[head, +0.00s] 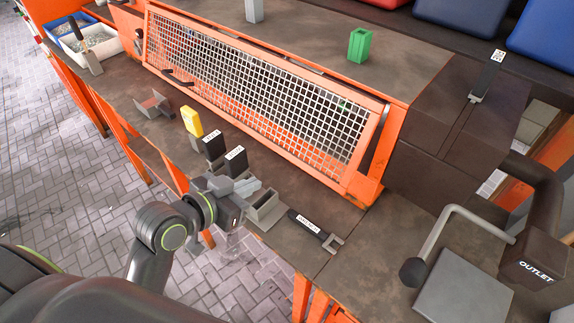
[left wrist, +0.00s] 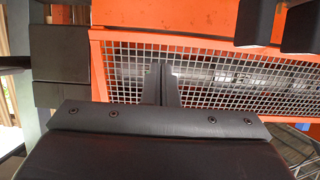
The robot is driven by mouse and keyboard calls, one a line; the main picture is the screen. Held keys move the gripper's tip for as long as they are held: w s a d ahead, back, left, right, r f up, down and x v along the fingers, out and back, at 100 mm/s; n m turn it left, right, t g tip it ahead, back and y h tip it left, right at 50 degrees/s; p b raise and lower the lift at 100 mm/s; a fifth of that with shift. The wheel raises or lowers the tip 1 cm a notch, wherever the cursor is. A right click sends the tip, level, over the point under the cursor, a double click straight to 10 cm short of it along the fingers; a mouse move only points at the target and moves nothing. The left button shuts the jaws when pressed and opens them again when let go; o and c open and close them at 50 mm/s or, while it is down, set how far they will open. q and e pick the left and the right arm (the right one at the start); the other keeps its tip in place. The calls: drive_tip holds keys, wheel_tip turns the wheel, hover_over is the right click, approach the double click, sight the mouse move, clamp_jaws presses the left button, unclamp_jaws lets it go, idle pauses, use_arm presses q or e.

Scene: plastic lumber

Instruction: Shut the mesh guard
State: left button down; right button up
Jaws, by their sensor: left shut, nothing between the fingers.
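The mesh guard (head: 262,92) is an orange frame with pale wire mesh, leaning along the front of the orange machine. A dark gap shows between its right end and the machine housing, and a black handle (head: 178,78) sits near its left end. The guard also fills much of the left wrist view (left wrist: 225,78). My left gripper (head: 250,188) is shut and empty, low in front of the guard, over the bench's front edge among small holders. In the left wrist view its dark fingers (left wrist: 162,85) overlap the mesh; I cannot tell whether they touch it. My right gripper is not in view.
Black labelled boxes (head: 236,160), a yellow block (head: 192,121) and a grey open holder (head: 266,208) stand before the guard. A black tool (head: 312,228) lies on the bench. A green block (head: 359,44) stands on the machine top. The outlet pipe (head: 545,215) is at right.

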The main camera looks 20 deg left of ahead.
use_arm(q)
drive_tip(key=p+x, duration=0.2)
drive_tip(key=x, duration=1.1)
drive_tip(key=shift+p, duration=0.4)
drive_tip(key=shift+f, duration=0.15)
drive_tip(key=w+d+f+t+b, duration=0.1)
drive_tip(key=w+b, duration=0.3)
drive_tip(key=b, duration=0.4)
drive_tip(key=w+d+f+t+h+b, duration=0.1)
drive_tip(key=w+d+f+t+b, duration=0.1)
drive_tip(key=b, duration=0.7)
drive_tip(key=shift+w+d+t+h, duration=0.3)
drive_tip(key=shift+w+t, duration=0.5)
drive_tip(key=shift+w, duration=0.4)
